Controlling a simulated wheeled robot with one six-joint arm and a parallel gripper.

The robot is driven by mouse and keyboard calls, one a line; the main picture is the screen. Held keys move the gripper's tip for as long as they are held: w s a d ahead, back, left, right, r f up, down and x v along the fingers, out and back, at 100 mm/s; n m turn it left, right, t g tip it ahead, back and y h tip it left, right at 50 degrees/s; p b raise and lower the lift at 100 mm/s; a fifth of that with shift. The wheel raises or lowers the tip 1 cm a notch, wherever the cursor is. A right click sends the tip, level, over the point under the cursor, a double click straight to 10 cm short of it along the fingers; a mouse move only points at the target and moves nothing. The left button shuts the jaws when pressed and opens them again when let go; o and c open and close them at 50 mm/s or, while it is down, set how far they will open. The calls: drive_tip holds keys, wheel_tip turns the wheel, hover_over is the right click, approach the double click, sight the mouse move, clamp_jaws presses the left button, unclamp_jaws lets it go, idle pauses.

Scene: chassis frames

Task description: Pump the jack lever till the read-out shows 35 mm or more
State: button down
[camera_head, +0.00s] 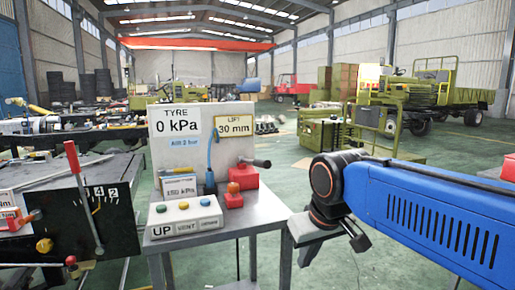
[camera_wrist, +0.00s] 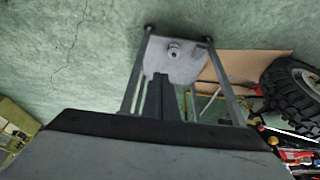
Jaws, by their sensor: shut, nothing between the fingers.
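The read-out board (camera_head: 200,155) stands on the grey table and its LIFT read-out (camera_head: 234,126) shows 30 mm. A red block with a dark handle (camera_head: 262,163) is at the board's right edge; it looks like the jack lever, but I cannot be sure. A smaller red piece with an orange knob (camera_head: 234,196) is in front of it. My gripper (camera_head: 360,243) is at the end of the blue arm, right of the table and apart from the red parts. In the wrist view my gripper (camera_wrist: 160,80) shows as a dark shut bar, with nothing visibly held.
UP and VENT buttons (camera_head: 184,206) are on the table's front. A black panel with a red-handled lever (camera_head: 73,160) stands at the left. The wrist view shows a grey plate on posts (camera_wrist: 180,60) and a tyre (camera_wrist: 293,85).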

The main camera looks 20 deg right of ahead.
drive_tip(key=w+r+g, duration=0.1)
drive_tip(key=w+r, duration=1.5)
drive_tip(key=r, duration=0.3)
wheel_tip(320, 180, up, 12)
drive_tip(key=g, duration=0.1)
hover_over(260, 160)
drive_tip(key=a, duration=0.1)
drive_tip(key=shift+s+a+h, duration=0.2)
drive_tip(key=shift+h, duration=0.2)
drive_tip(key=shift+f, duration=0.1)
drive_tip(key=x, duration=1)
drive_tip(key=shift+s, duration=0.15)
drive_tip(key=f, duration=0.3)
drive_tip(key=shift+s+d+f, duration=0.1)
drive_tip(key=shift+s+d, duration=0.25)
drive_tip(key=shift+s, duration=0.05)
drive_tip(key=shift+f, duration=0.25)
